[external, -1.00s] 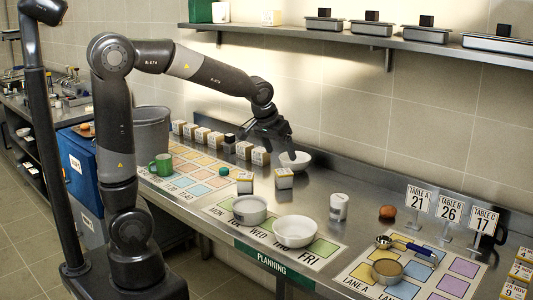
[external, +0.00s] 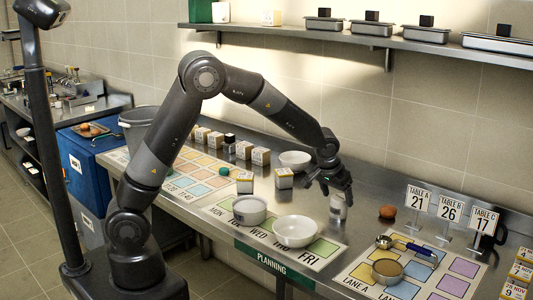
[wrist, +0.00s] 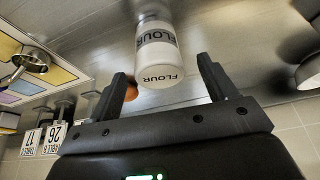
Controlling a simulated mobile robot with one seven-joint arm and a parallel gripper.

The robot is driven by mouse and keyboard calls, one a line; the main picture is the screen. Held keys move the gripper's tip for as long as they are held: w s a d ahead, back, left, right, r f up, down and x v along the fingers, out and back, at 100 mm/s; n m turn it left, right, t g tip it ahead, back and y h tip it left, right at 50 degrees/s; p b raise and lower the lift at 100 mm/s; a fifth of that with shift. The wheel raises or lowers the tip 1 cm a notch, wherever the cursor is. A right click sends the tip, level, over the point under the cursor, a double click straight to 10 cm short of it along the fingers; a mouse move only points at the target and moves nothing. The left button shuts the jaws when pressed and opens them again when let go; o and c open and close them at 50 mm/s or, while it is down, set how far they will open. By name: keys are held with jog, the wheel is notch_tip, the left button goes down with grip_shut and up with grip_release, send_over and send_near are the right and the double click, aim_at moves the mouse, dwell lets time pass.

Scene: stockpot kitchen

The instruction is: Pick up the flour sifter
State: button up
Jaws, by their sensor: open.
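The flour sifter is a white cylinder (external: 338,209) standing upright on the steel counter, right of two white bowls. In the wrist view the sifter (wrist: 157,52) shows "FLOUR" on its lid and side. My gripper (external: 337,190) is above it and hides its upper part in the external view. In the wrist view my gripper (wrist: 163,75) is open, with one finger to each side of the sifter's lid. Nothing is held, and I cannot tell whether a finger touches it.
White bowls (external: 296,231) (external: 249,209) stand left of the sifter on the planning mat (external: 325,246). A brown round item (external: 387,212) and table signs (external: 450,208) stand to the right. A metal measuring cup (external: 384,242) lies on the lane mat. The wall is behind.

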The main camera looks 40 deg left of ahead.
aim_at(341, 206)
jog(key=shift+x, duration=3.1)
jog(key=shift+d, duration=0.1)
jog(key=c, duration=1.1)
jog(key=shift+r, duration=0.15)
jog(key=shift+c, duration=0.2)
